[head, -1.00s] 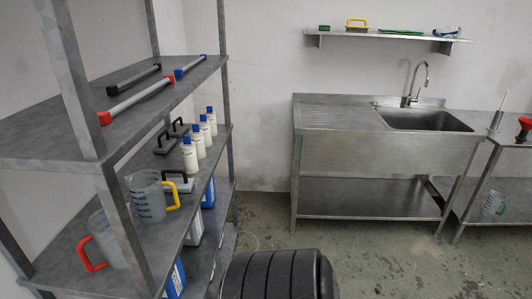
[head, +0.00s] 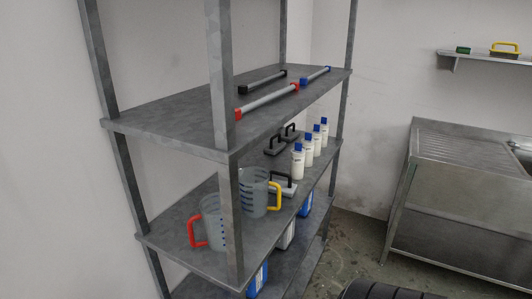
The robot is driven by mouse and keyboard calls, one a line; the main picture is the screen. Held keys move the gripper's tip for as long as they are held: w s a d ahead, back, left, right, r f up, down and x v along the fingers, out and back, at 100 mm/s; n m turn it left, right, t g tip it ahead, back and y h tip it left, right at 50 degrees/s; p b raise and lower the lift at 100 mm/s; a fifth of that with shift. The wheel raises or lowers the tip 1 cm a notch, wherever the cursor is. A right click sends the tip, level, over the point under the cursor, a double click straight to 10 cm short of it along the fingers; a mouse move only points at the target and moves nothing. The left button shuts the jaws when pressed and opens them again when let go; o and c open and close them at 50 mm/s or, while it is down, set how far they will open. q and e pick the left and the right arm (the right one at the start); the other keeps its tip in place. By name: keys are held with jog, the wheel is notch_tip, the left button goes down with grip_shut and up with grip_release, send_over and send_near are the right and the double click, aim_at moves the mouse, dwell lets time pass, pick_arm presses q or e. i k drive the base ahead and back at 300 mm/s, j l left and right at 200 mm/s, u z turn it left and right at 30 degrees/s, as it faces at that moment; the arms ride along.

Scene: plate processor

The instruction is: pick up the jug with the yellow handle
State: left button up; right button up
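The jug with the yellow handle (head: 255,193) stands upright on the middle shelf (head: 185,237) of the grey metal rack. It is clear with dark measuring marks, and its yellow handle points right. A shelf post in front hides part of its left side. A similar jug with a red handle (head: 211,219) stands nearer and to its left, its handle pointing left. Neither of my grippers is in the head view.
Behind the yellow-handled jug are black-handled tools (head: 284,185) and several white bottles with blue caps (head: 298,163). Bars lie on the top shelf (head: 160,118).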

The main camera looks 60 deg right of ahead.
aim_at(260, 195)
jog(key=l+z, duration=0.3)
jog(key=z, duration=0.15)
jog(key=k+l+z, duration=0.1)
jog(key=l+z, duration=0.5)
jog(key=z, duration=0.25)
jog(key=u, duration=2)
jog(key=z, duration=2)
